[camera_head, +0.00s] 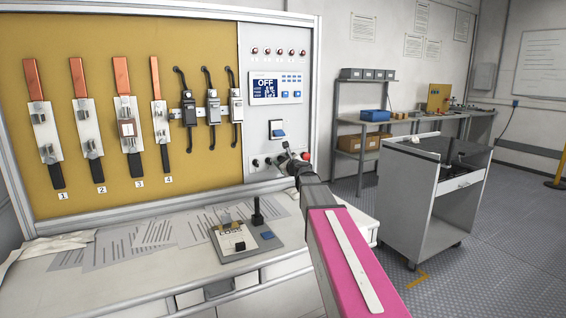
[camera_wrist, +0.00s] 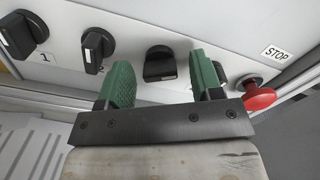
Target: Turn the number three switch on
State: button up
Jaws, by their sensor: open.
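The third switch (camera_wrist: 160,64) is a black rotary knob on the light panel, seen between my fingers in the wrist view. Its broad grip lies roughly crosswise in the picture, unlike the more upright grips of knob 1 (camera_wrist: 18,36) and knob 2 (camera_wrist: 97,46). My gripper (camera_wrist: 163,62) is open, its green fingers on either side of the third knob; contact cannot be told. The right finger partly hides another dark knob (camera_wrist: 219,72). In the head view my gripper (camera_head: 288,160) is at the panel's lower edge and hides the third knob.
A red stop button (camera_wrist: 260,94) sits just right of my right finger. The grey panel (camera_head: 273,105) carries a display reading OFF (camera_head: 264,88) and a rocker switch (camera_head: 277,129). The white bench (camera_head: 130,285) lies below; a grey cart (camera_head: 405,205) stands right.

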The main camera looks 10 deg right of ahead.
jog(key=v, duration=1)
jog(key=shift+s, duration=0.3)
jog(key=shift+s+d, duration=0.1)
jog(key=shift+d, duration=0.05)
